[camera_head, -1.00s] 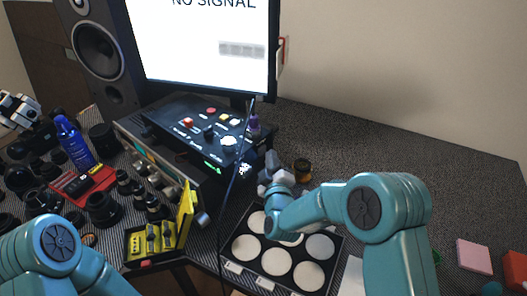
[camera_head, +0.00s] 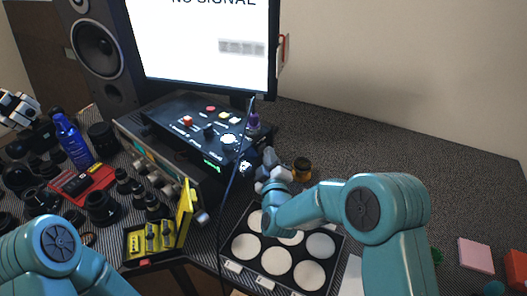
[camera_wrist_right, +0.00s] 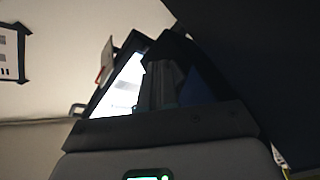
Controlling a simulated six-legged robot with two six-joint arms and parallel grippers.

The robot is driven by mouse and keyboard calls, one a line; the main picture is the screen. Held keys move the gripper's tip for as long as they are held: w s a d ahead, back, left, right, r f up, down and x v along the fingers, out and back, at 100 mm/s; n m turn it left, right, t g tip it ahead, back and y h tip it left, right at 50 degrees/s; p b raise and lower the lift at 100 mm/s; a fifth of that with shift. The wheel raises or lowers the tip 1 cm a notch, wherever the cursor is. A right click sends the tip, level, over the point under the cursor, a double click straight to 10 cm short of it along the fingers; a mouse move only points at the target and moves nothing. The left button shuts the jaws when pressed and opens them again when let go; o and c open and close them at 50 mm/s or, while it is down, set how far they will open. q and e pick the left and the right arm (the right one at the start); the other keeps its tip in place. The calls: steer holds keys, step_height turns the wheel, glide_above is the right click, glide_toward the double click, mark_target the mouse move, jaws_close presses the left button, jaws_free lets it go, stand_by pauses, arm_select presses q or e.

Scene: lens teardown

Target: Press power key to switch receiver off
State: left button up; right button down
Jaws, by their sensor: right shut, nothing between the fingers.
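A dark box with lit keys (camera_head: 158,117) on its sloped top stands under the monitor. A small green display (camera_head: 212,166) glows on its front. It sits on a wider unit (camera_head: 128,128) with knobs and lit strips along its front. I cannot tell which key is the power key. My right gripper (camera_head: 268,160) is shut and empty, to the right of the box's right end; whether it touches anything is unclear. The right wrist view shows a dim, dark body and a green-lit display (camera_wrist_right: 148,176) at the bottom.
The monitor (camera_head: 195,62) reads NO SIGNAL. A thin dark cable (camera_head: 236,170) hangs in front of the box. A tray with pale discs (camera_head: 277,262) lies below my right forearm. A yellow case (camera_head: 150,240), lenses and a blue bottle (camera_head: 72,140) crowd the left. The table's right side is mostly clear.

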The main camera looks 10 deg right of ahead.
stand_by(0.3)
steer(key=shift+s+d+b, duration=0.3)
steer(key=shift+b, duration=0.05)
steer(key=s+d+b, duration=0.2)
steer(key=s+d, duration=0.2)
steer(key=shift+s, duration=0.15)
stand_by(0.5)
steer(key=shift+d, duration=0.1)
